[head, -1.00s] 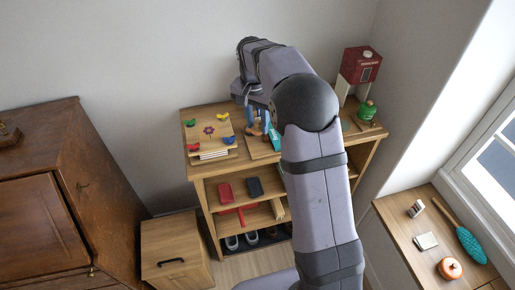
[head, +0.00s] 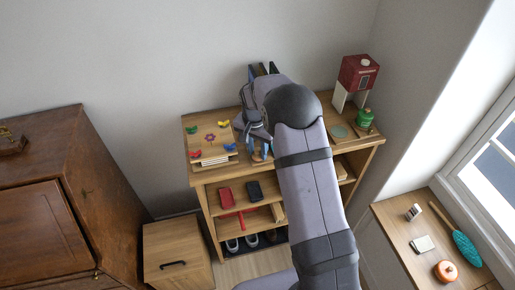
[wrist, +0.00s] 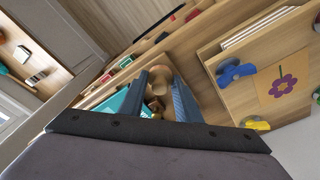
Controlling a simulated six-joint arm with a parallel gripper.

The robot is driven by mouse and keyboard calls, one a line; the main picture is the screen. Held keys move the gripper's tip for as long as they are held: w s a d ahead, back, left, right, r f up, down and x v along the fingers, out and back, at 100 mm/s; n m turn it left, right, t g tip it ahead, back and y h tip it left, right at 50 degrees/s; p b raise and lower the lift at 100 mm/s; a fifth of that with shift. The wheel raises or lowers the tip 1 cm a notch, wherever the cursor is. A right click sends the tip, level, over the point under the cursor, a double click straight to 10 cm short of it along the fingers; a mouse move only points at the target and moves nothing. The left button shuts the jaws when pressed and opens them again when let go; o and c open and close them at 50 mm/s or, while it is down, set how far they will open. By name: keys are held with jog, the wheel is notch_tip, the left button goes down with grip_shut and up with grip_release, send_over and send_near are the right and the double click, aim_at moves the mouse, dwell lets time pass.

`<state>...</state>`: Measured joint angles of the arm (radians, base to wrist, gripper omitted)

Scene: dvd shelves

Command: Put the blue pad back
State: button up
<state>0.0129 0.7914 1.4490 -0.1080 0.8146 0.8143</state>
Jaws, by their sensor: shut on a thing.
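My gripper (head: 262,152) is low over the front of the wooden shelf unit's top, right of the flower board. In the wrist view its two blue fingers (wrist: 160,85) are shut on a small tan, wooden-looking thing (wrist: 157,90), partly hidden between them. A flat teal piece (wrist: 120,101), possibly the blue pad, shows beside and behind the left finger. I cannot tell whether it touches the gripper. My arm hides that spot in the head view.
The flower board (head: 211,141) with coloured butterfly-shaped knobs stands close left of my gripper. A red-topped tower (head: 359,75), a green pot (head: 364,117) and a round green pad (head: 338,131) are at the right. Red (head: 225,195) and dark (head: 254,190) items lie on the shelf below.

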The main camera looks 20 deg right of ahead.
aim_at(256, 158)
jog(key=shift+f, duration=0.1)
jog(key=shift+f, duration=0.15)
jog(key=o, duration=1)
jog(key=r+b, duration=0.1)
jog(key=r, duration=0.3)
jog(key=r+b, duration=0.1)
jog(key=r, duration=0.3)
jog(key=s+a+r+b, duration=0.1)
jog(key=r, duration=0.3)
jog(key=shift+r, duration=0.25)
jog(key=shift+s, duration=0.2)
jog(key=s+f+n, duration=0.2)
jog(key=s+n, duration=0.1)
jog(key=s, duration=0.6)
jog(key=s+a+f+n, duration=0.1)
jog(key=s+f+n, duration=0.1)
jog(key=s, duration=0.8)
jog(key=s+f+n+g+y, duration=0.1)
jog(key=s+f+n, duration=0.2)
jog(key=s, duration=0.6)
jog(key=shift+s+a+f+n, duration=0.2)
jog(key=shift+a+f+n, duration=0.1)
jog(key=shift+f, duration=0.3)
